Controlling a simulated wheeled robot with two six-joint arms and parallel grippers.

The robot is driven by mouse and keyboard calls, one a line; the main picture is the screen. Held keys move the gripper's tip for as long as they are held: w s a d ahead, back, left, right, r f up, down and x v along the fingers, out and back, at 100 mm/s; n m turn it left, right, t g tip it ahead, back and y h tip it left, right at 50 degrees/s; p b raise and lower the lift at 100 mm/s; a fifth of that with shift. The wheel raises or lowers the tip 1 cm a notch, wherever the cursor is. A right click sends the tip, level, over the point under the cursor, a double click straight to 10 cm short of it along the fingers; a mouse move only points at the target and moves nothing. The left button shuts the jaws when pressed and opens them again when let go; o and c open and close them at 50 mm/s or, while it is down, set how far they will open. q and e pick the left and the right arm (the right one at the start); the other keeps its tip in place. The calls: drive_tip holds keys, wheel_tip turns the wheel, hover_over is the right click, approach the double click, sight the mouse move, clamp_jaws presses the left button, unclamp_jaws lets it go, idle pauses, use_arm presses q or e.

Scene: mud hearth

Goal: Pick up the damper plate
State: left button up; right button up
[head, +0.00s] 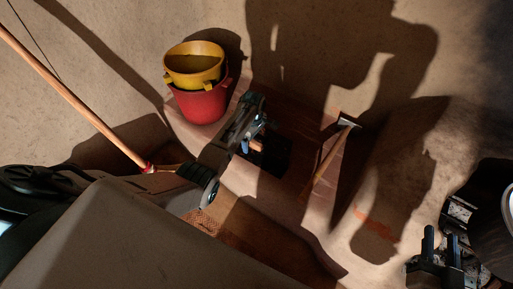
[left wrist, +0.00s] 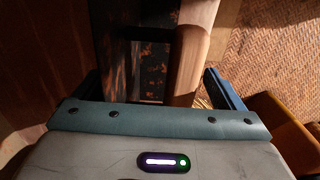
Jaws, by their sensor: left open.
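My left gripper (head: 254,134) is over a dark patch on the ledge in the head view. In the left wrist view its two fingers (left wrist: 160,88) stand wide apart, with nothing clamped. Ahead of them lies a dark, rust-flecked flat piece (left wrist: 153,68), which looks like the damper plate, with a rounded wooden bar (left wrist: 190,62) along its right side. In the head view a dark square (head: 272,156) and a short wooden piece (head: 257,146) show by the gripper, partly hidden by it. I cannot tell whether the fingers touch anything. My right gripper (head: 440,249) is open at the lower right.
A yellow bucket (head: 193,69) sits in a red bucket (head: 201,103) behind my left gripper. A wooden-handled tool (head: 322,165) lies to its right. A long pole (head: 70,99) slants at the left. A dark round vessel (head: 491,232) stands at the far right. Woven matting (left wrist: 275,60) shows in the left wrist view.

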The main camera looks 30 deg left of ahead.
use_arm(q)
drive_tip(key=shift+c, duration=0.4)
clamp_jaws()
drive_tip(key=shift+w+r, duration=0.1)
drive_tip(key=shift+r, duration=0.1)
use_arm(e)
drive_tip(key=shift+f, duration=0.1)
